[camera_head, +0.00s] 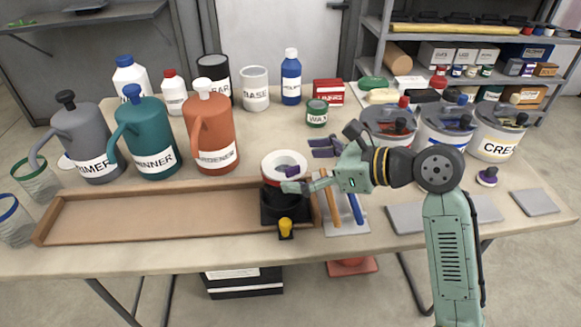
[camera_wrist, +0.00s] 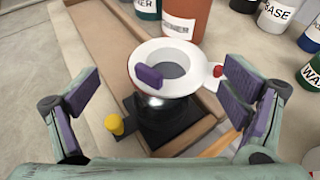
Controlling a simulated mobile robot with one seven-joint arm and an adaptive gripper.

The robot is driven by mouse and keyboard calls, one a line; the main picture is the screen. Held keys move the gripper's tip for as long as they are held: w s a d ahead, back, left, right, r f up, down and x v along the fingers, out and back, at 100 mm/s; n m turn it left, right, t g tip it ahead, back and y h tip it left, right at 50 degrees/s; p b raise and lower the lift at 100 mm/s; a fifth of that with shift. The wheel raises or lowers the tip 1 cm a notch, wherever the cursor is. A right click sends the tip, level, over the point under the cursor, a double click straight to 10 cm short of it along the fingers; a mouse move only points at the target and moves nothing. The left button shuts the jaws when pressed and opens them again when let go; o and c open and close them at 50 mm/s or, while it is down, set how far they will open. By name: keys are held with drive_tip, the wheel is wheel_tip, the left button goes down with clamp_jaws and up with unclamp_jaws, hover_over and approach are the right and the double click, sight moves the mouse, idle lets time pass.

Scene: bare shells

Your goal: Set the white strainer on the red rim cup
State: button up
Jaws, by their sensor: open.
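The white strainer (camera_head: 284,161) is a wide ring with a grey middle, resting level over a black stand (camera_head: 270,208) at the right end of the wooden tray. In the wrist view the strainer (camera_wrist: 145,55) shows a purple tab on its near side and a red knob on its right. A shiny, glass-like part shows beneath it. My gripper (camera_head: 311,168) is open and empty, just right of the strainer, and its fingers stand apart on either side in the wrist view.
A green-rimmed glass (camera_head: 36,182) and a blue-rimmed glass (camera_head: 13,220) stand at the left. Large jugs, including an orange one (camera_head: 211,135), stand behind the wooden tray (camera_head: 150,222). A yellow knob (camera_head: 285,226) sits before the stand. Labelled tubs (camera_head: 447,133) stand right.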

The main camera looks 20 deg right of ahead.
drive_tip(key=b+v, duration=0.1)
drive_tip(key=v, duration=0.7)
drive_tip(key=shift+s+d+r, duration=0.15)
drive_tip(key=shift+d, duration=0.05)
